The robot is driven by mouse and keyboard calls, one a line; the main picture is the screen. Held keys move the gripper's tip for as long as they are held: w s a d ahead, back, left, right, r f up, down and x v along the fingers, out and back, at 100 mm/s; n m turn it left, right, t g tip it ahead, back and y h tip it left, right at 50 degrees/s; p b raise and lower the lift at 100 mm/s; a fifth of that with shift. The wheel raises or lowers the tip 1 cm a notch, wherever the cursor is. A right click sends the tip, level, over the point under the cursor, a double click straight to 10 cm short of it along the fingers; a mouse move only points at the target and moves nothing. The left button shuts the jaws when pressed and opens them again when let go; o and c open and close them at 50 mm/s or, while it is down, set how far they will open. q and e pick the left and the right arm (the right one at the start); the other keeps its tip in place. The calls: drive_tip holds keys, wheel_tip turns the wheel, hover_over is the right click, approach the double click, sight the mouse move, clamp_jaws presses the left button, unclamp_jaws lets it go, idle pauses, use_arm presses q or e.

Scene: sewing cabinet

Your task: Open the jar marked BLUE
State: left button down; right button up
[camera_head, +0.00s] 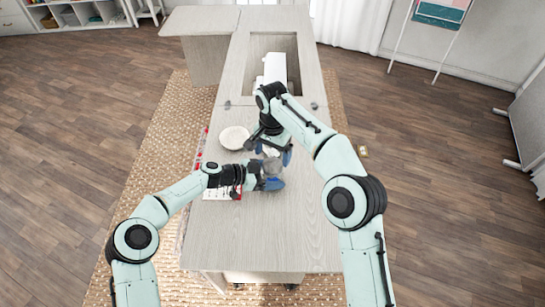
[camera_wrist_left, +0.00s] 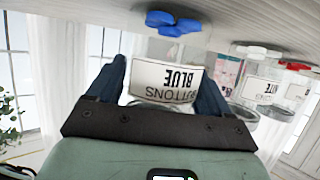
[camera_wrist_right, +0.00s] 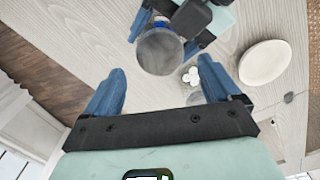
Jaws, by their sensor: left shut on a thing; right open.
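The jar marked BLUE (camera_wrist_left: 167,80) is between the blue fingers of my left gripper (camera_wrist_left: 160,88), which is shut on it. Its label reads upside down in the left wrist view, with blue buttons (camera_wrist_left: 172,22) beyond it. In the right wrist view its round grey lid (camera_wrist_right: 160,52) faces the camera and is on the jar. In the head view the jar (camera_head: 272,166) is partly hidden by my arms. My right gripper (camera_wrist_right: 160,88) is open and empty, above and a little apart from the lid. My left gripper also shows in the head view (camera_head: 268,177).
A white plate (camera_head: 234,138) lies on the wooden cabinet top (camera_head: 300,240). Other labelled jars (camera_wrist_left: 258,88), with red and white contents, stand near the held jar. White buttons (camera_wrist_right: 190,75) show close to the lid. A white machine (camera_head: 275,68) sits farther back. The front of the top is clear.

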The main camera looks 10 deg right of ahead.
sight(272, 165)
wheel_tip(272, 165, up, 3)
drive_tip(key=m, duration=0.3)
drive_tip(key=shift+f, duration=3.8)
drive_tip(key=c, duration=1.1)
use_arm(q)
drive_tip(key=shift+w, duration=0.1)
use_arm(e)
drive_tip(key=shift+n, duration=1.6)
drive_tip(key=o, duration=1.2)
drive_tip(key=shift+c, duration=0.2)
